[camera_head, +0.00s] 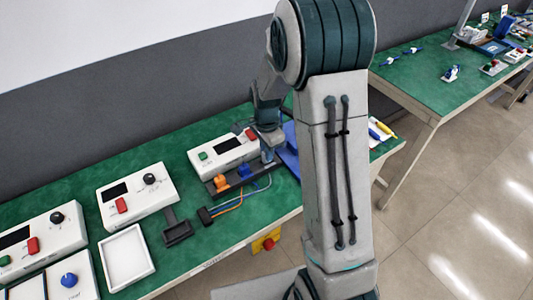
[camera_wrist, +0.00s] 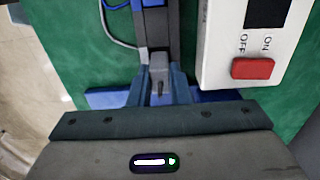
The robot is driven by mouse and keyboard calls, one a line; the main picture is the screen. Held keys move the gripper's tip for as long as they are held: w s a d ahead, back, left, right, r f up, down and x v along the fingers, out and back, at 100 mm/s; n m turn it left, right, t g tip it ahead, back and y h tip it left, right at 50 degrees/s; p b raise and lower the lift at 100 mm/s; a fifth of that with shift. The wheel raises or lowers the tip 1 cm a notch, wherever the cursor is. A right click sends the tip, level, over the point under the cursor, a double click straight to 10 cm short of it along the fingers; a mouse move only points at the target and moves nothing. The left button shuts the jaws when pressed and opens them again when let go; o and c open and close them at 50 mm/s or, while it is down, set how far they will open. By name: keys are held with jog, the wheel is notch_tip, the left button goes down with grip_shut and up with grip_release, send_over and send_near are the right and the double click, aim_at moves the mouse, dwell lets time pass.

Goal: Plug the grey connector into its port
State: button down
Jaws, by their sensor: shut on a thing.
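My gripper (camera_wrist: 160,86) is shut on the grey connector (camera_wrist: 159,62), which shows between the fingertips in the wrist view. The connector lies at the near end of a dark port strip (camera_wrist: 157,14); I cannot tell whether it is seated in its port. In the head view my gripper (camera_head: 268,154) is low beside the right end of a white pump box (camera_head: 222,145). The grey connector is hard to make out there. An orange connector (camera_head: 220,182) and a blue connector (camera_head: 243,170) sit along the strip in front of that box.
The white box's red switch (camera_wrist: 253,68) is close to the right of my gripper. Coloured cables run to a black block (camera_head: 205,217). More white boxes (camera_head: 136,195) stand at left on the green bench.

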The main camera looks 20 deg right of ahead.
jog(key=shift+f, duration=0.85)
jog(key=shift+f, duration=0.15)
jog(key=c, duration=1.3)
grip_release()
jog(key=shift+c, duration=0.2)
notch_tip(320, 180, up, 12)
jog(key=s+r+n+t, duration=0.1)
jog(key=s+r+n, duration=0.2)
jog(key=s+n, duration=0.4)
jog(key=s+r+n+t, duration=0.1)
jog(key=s+r+n, duration=0.2)
jog(key=s+n, duration=0.4)
jog(key=shift+s+r+t, duration=0.3)
jog(key=shift+s+t, duration=0.1)
jog(key=shift+s, duration=2.95)
